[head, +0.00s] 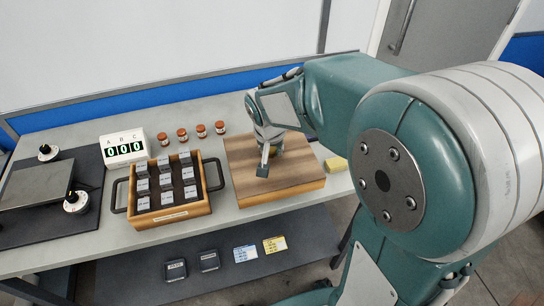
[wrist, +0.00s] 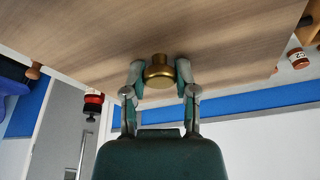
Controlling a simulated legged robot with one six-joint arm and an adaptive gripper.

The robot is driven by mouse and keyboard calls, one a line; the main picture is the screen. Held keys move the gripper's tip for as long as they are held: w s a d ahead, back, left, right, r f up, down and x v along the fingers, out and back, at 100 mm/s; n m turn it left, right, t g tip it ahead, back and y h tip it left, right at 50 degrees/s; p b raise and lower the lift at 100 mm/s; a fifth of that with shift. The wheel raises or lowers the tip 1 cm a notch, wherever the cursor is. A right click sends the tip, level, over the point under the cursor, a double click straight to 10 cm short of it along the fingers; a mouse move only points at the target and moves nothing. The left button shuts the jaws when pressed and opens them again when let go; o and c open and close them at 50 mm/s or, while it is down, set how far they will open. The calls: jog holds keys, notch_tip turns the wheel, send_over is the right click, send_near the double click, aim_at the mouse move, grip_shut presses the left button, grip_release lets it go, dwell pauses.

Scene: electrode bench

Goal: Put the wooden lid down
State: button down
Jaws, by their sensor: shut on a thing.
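The wooden lid (head: 300,172) is a broad brown board at the right part of the bench, right of the open wooden box (head: 172,218). In the wrist view the lid's flat grained top (wrist: 110,35) fills the upper part. A round brass knob (wrist: 158,75) stands out from it. My gripper (wrist: 159,68) is shut on this knob, one finger on each side. In the head view my gripper (head: 266,158) is over the lid, and my arm hides part of it. I cannot tell whether the lid's underside touches the bench.
The box holds several grey labelled blocks and has dark side handles. Several red-capped jars (head: 201,131) and a counter reading 000 (head: 124,150) stand behind it. A dark mat with a plate (head: 36,186) lies left. Cards lie on the lower shelf.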

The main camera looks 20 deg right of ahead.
aim_at(272, 158)
jog(key=shift+w+d+f, duration=0.3)
jog(key=shift+w+f, duration=0.2)
jog(key=shift+f, duration=0.25)
jog(key=shift+w+f, duration=0.25)
jog(key=shift+w+a+f, duration=0.2)
jog(key=shift+a+f, duration=0.05)
jog(key=shift+f, duration=0.05)
jog(key=shift+w+a+f, duration=0.1)
jog(key=shift+a+f, duration=0.1)
jog(key=shift+f, duration=0.4)
jog(key=shift+a+f, duration=0.2)
jog(key=shift+f, duration=0.8)
jog(key=shift+d, duration=0.45)
jog(key=shift+c, duration=2)
grip_release()
jog(key=shift+d, duration=0.2)
jog(key=shift+a, duration=0.5)
jog(key=v, duration=1.2)
jog(key=s+r+n+t, duration=0.1)
jog(key=s+r+n, duration=0.1)
jog(key=s, duration=0.7)
jog(key=s+d+r+n+t+y, duration=0.1)
jog(key=s+r+n, duration=0.1)
jog(key=s, duration=0.6)
jog(key=shift+s+d+r+n, duration=0.3)
jog(key=shift+s+r, duration=0.1)
jog(key=shift+r, duration=0.1)
